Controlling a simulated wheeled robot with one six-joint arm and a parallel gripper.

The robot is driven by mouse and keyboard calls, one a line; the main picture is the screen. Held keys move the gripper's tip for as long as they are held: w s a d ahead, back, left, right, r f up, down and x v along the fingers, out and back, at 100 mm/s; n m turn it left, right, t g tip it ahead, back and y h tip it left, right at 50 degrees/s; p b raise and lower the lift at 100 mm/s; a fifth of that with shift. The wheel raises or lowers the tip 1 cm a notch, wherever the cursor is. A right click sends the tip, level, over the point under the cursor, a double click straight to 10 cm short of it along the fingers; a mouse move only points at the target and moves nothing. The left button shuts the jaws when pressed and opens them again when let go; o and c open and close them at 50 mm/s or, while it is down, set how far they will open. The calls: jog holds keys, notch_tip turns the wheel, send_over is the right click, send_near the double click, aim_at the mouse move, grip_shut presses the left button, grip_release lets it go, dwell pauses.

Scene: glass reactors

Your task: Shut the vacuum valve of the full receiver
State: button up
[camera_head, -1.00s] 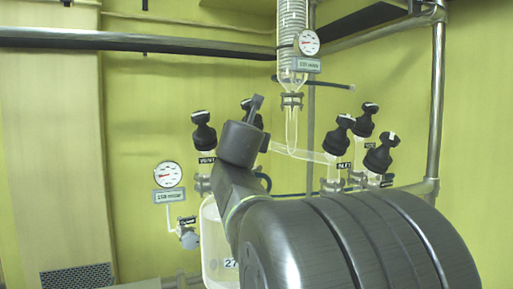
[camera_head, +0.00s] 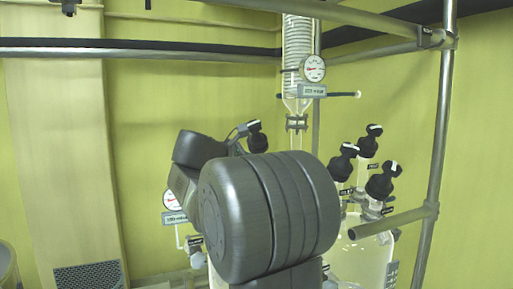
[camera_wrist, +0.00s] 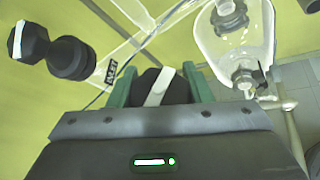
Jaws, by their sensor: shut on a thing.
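In the wrist view my gripper (camera_wrist: 158,76) has its two green fingers on either side of a black valve knob (camera_wrist: 176,92) with a white stripe, and is shut on it. The stripe runs nearly along the fingers, slightly tilted. I cannot read which valve this is. A second black knob (camera_wrist: 68,56) with a white mark stands to the left, near an INLET label (camera_wrist: 111,72). In the head view my arm hides the gripper and most of the left receiver. The right receiver (camera_head: 352,262) shows partly below its black knobs (camera_head: 380,181); its filling is unclear.
A black knob (camera_head: 257,137) shows above my arm. A coiled glass condenser (camera_head: 298,45) with a gauge (camera_head: 313,68) stands behind. A metal post (camera_head: 436,130) and a rail stub (camera_head: 390,222) stand at the right. In the wrist view a glass vessel (camera_wrist: 262,32) is close at upper right.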

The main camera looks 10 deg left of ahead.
jog(key=m+g+p, duration=0.1)
jog(key=p, duration=0.2)
jog(key=m+g+h+p, duration=0.1)
jog(key=m+g+p, duration=0.1)
jog(key=p, duration=0.1)
jog(key=shift+s+d+r+g, duration=0.1)
jog(key=shift+r+g, duration=0.2)
jog(key=shift+r, duration=0.05)
jog(key=shift+s+f+m+g, duration=0.1)
jog(key=shift+f+m+g, duration=0.45)
jog(key=shift+m+g, duration=0.4)
jog(key=m+g, duration=0.2)
jog(key=g, duration=0.1)
jog(key=m+g, duration=0.1)
jog(key=m, duration=0.1)
jog(key=shift+s+f+g, duration=0.2)
jog(key=shift+s+g, duration=0.05)
jog(key=shift+s, duration=0.1)
jog(key=shift+y, duration=0.3)
jog(key=o, duration=1)
jog(key=shift+d, duration=0.1)
jog(key=shift+s, duration=0.1)
